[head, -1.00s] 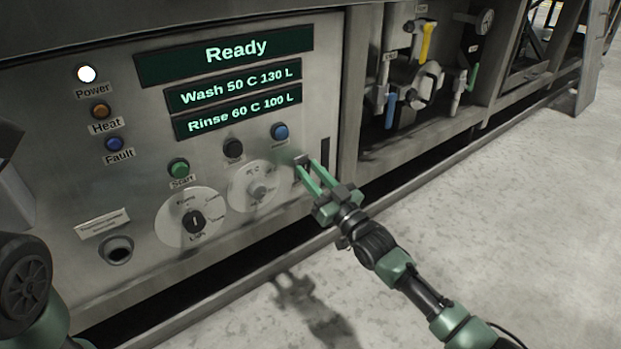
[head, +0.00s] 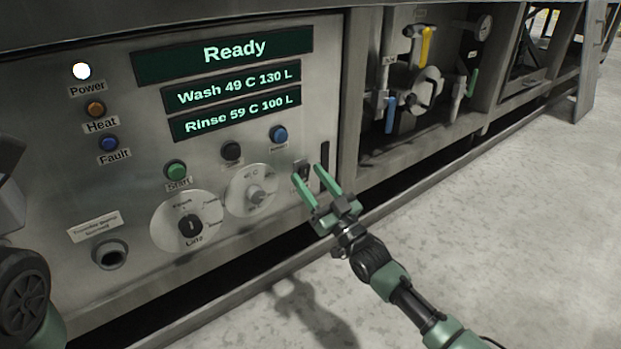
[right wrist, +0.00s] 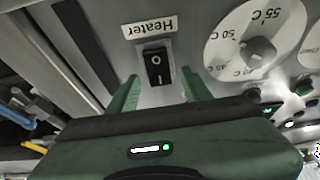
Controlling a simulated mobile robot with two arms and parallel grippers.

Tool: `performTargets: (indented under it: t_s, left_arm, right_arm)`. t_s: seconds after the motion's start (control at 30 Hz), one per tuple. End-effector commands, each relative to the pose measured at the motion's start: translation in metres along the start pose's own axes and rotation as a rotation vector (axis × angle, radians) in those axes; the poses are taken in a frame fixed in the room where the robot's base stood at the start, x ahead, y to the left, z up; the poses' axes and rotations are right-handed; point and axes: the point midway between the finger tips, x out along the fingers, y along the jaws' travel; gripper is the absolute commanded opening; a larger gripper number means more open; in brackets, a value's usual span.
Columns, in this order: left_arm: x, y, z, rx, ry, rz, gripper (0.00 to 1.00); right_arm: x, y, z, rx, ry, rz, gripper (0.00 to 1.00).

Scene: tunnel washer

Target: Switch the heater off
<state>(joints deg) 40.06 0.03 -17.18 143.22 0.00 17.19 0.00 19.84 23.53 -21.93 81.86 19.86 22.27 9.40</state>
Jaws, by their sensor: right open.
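The heater switch (right wrist: 156,67) is a black rocker marked O and I, with a "Heater" label (right wrist: 150,27) that appears upside down in the right wrist view. I cannot tell which side is pressed in. In the head view the switch (head: 302,170) sits at the panel's lower right, just beyond my fingertips. My right gripper (head: 309,175) is open and empty, pointed at the panel; its green fingers also show in the right wrist view (right wrist: 158,92), one either side below the switch. The Heat lamp (head: 96,109) looks orange. My left gripper is not in view.
A temperature dial (head: 253,191) is left of the switch, with a blue button (head: 278,134) above. A dark vertical slot (head: 325,165) is to its right. Displays (head: 235,98) read Wash 49 C and Rinse 59 C. Valves (head: 425,90) stand further right; the floor in front is clear.

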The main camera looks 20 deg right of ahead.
Motion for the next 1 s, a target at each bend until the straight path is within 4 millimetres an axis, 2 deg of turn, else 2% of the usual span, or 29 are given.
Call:
performTargets:
  t_s: [0.3,0.5,1.0]
  left_arm:
    - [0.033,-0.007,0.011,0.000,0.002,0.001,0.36]
    - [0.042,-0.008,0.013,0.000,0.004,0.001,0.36]
    - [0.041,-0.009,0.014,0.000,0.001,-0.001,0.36]
  right_arm:
    - [-0.048,0.000,-0.003,0.001,-0.006,0.001,0.49]
    - [-0.071,0.000,-0.001,-0.001,-0.003,0.001,0.49]
    - [-0.076,0.000,0.000,0.000,-0.001,0.000,0.49]
